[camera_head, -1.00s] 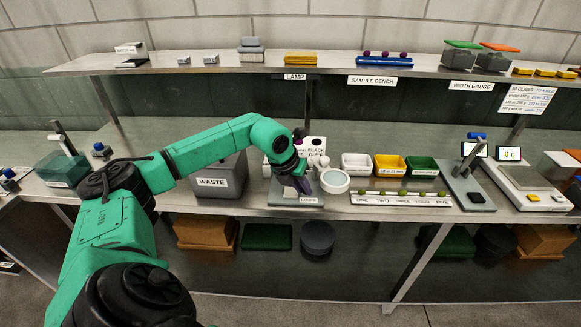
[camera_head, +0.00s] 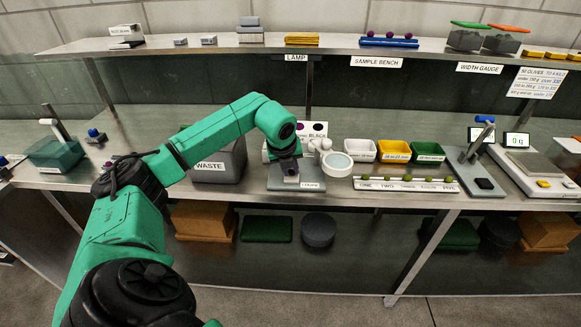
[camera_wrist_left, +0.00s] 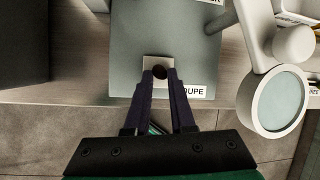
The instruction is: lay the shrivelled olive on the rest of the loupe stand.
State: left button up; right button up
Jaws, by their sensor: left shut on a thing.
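The loupe stand has a grey base (camera_head: 310,187) on the bench and a round pale lens (camera_head: 337,164) at its right; the lens also shows in the left wrist view (camera_wrist_left: 283,101). The rest, a small pale square (camera_wrist_left: 149,62), sits on the base. My left gripper (camera_wrist_left: 160,77) points down over it, shut on the dark shrivelled olive (camera_wrist_left: 159,71). The olive appears over the rest; whether it touches I cannot tell. In the head view this gripper (camera_head: 290,172) hides the olive. My right gripper is not in view.
The grey waste bin (camera_head: 222,165) stands left of the stand. White, yellow (camera_head: 393,151) and green cups stand to the right, behind a numbered strip of several olives (camera_head: 405,185). The lens and its arm are close to my gripper's right.

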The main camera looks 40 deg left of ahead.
pick_arm(q)
jog(key=shift+f, duration=0.25)
dwell(0.5)
jog(key=o, duration=0.9)
jog(key=shift+c, duration=0.2)
jog(key=shift+r, duration=0.1)
jog(key=b+v, duration=0.1)
jog(key=v, duration=1.3)
jog(key=shift+s+r, duration=0.2)
jog(key=shift+d, duration=0.1)
